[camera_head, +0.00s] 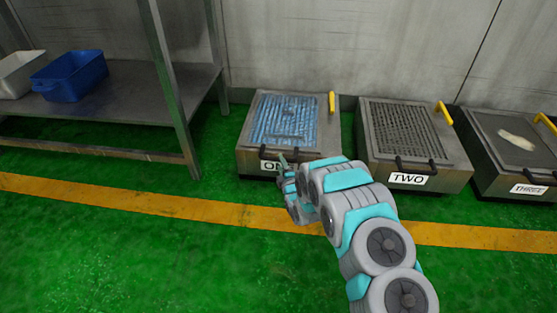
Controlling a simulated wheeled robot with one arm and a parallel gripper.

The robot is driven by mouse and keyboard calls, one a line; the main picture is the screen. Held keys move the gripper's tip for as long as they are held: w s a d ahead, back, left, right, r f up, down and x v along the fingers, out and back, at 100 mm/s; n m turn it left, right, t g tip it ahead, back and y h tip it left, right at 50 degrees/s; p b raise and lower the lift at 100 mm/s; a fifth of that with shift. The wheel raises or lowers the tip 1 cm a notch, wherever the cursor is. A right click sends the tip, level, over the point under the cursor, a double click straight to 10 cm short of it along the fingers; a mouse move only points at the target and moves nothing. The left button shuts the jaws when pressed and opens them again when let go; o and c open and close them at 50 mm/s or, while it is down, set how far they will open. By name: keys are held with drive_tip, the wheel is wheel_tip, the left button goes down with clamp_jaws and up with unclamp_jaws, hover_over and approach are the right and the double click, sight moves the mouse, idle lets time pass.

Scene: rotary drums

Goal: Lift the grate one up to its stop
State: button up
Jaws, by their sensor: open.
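Grate one (286,121) is a blue slatted grate lying flat in a grey metal box (246,158). The label ONE (268,166) on the box front is partly covered by my arm. A dark handle (268,151) shows at the grate's front edge, and its right part is hidden by my gripper. A yellow lever (332,102) stands at the box's back right corner. My gripper (284,163) is open at the front of box one, close to the handle. I cannot tell whether it touches the handle.
Box two (413,145) with a dark grate and box three (513,150) with a pale object stand to the right. A metal shelf (140,98) at left holds a blue bin (70,77) and a white bin (18,75). The green floor in front is clear.

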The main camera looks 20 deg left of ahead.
drive_tip(key=shift+x, duration=2.1)
drive_tip(key=shift+s+f, duration=0.1)
drive_tip(key=shift+c, duration=0.4)
clamp_jaws()
